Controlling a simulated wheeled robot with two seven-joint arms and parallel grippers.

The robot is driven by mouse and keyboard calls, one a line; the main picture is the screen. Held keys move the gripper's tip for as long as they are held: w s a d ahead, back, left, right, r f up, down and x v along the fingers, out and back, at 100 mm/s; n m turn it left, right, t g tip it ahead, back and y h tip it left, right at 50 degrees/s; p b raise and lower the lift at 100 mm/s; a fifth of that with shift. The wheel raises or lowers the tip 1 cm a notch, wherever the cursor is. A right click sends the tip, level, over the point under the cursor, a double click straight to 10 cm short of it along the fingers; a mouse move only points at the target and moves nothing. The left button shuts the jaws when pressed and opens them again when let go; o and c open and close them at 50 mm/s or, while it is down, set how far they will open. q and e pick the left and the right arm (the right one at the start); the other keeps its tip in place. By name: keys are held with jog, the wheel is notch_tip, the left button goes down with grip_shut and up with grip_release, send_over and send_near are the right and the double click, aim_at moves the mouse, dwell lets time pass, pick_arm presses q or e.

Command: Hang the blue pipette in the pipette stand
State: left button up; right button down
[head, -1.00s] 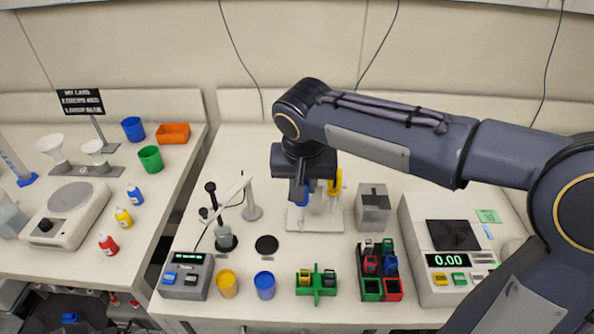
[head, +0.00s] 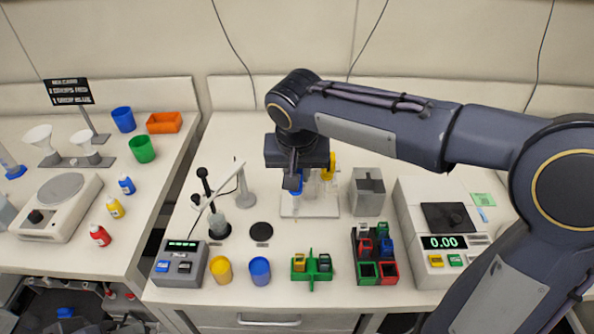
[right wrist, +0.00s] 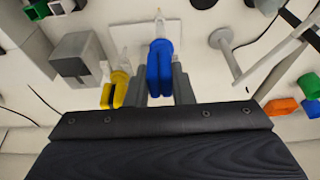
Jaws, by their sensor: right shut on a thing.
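The blue pipette (head: 297,188) is upright in my right gripper (head: 293,180), which is shut on it at the pipette stand. In the right wrist view the blue pipette (right wrist: 160,62) sits between the two fingers of the right gripper (right wrist: 161,88), its pale tip pointing toward the stand's base. The pipette stand (head: 308,211) has a white base plate; its upper part is mostly hidden by my arm. I cannot tell whether the pipette touches the stand. A yellow pipette (head: 327,160) hangs beside it and shows in the right wrist view (right wrist: 118,88). My left gripper is not in view.
A grey metal box (head: 368,192) stands close right of the stand. A black disc (head: 261,231) and a white-armed post (head: 245,190) are left of it. Yellow (head: 221,269) and blue (head: 260,270) cups and a green rack (head: 312,268) stand in front.

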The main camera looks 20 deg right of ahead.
jog(key=shift+w, duration=0.1)
dwell(0.4)
jog(key=shift+w+d+p, duration=0.25)
jog(key=shift+w+p, duration=0.1)
jog(key=shift+w, duration=0.45)
jog(key=shift+w+d+p, duration=0.2)
jog(key=shift+w+p, duration=0.15)
jog(key=shift+w, duration=0.45)
jog(key=shift+w+d+p, duration=0.25)
jog(key=shift+w+p, duration=0.1)
jog(key=shift+w, duration=0.55)
jog(key=shift+f+b, duration=0.35)
jog(key=shift+f, duration=0.05)
jog(key=c, duration=1.2)
grip_release()
jog(key=shift+o, duration=0.2)
jog(key=shift+r, duration=0.1)
